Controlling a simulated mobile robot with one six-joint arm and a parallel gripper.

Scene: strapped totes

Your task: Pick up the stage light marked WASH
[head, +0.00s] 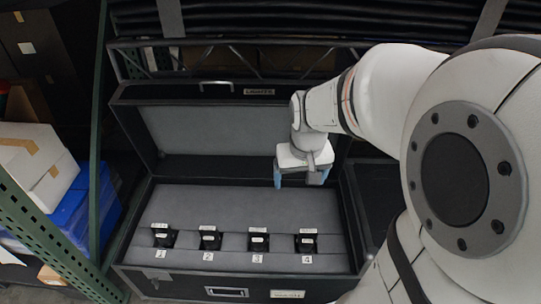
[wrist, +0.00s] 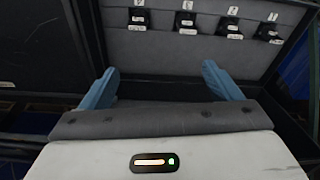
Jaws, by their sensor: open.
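Several small black stage lights with white labels stand in a row in the grey foam of an open black case (head: 290,265). Number tags 1 to 4 run left to right in the head view: light at 1 (head: 164,236), light at 2 (head: 210,238), light at 3 (head: 259,241), light at 4 (head: 306,241). The lettering on their labels is too small to read, so I cannot tell which is WASH. My gripper (head: 300,180) is open and empty, above the case and behind the row. In the wrist view its blue fingers (wrist: 160,70) are spread, with the lights beyond them.
The case lid (head: 215,135) stands open at the back, marked LIGHTS. A green rack post (head: 97,130) rises at left, beside white boxes (head: 35,160) and a blue bin (head: 75,222). The foam behind the lights is bare.

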